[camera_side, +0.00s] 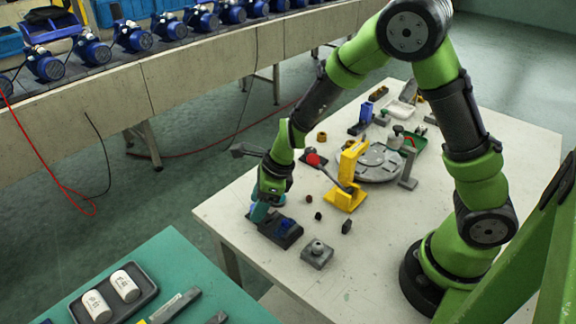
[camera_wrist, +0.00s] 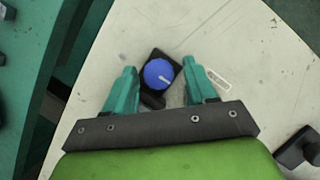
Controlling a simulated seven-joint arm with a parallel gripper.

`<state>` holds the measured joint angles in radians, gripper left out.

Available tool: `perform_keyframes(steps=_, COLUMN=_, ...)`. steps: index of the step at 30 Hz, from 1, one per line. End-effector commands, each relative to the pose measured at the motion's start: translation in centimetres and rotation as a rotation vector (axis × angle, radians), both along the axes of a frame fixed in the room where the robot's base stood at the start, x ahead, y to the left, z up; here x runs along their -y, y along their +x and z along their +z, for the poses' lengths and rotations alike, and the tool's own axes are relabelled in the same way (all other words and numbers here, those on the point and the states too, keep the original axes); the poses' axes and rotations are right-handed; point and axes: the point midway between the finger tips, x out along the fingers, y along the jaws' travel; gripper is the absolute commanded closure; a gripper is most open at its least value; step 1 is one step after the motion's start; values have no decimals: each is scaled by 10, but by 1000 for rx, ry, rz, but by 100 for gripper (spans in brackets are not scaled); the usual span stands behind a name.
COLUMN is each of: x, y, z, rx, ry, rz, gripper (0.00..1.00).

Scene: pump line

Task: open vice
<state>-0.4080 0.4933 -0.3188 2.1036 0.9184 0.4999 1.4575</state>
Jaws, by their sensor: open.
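A dark block, seemingly the vice (camera_side: 290,236), lies near the left edge of the white table. It has blue parts on top. In the wrist view a round blue knob (camera_wrist: 158,74) with a white mark sits on a black body (camera_wrist: 153,100). My gripper (camera_side: 260,212) points down at the left end of the dark block. In the wrist view the teal fingers of my gripper (camera_wrist: 159,66) are apart, one on each side of the knob, with a gap around it. The jaws of the vice cannot be made out.
A grey block with a round top (camera_side: 317,253) stands close right of the dark block. A yellow lever press (camera_side: 347,178) and a grey round plate (camera_side: 377,163) stand farther back. A green table (camera_side: 190,262) with a tray of white cylinders (camera_side: 113,292) is at the front left.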

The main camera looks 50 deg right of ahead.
Motion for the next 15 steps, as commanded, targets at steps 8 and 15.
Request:
perform_keyframes(steps=8, x=3, y=-7, z=18, rx=-1, ry=3, rz=6, gripper=40)
perform_keyframes(steps=15, x=14, y=-17, z=53, rx=1, ry=3, rz=3, gripper=40)
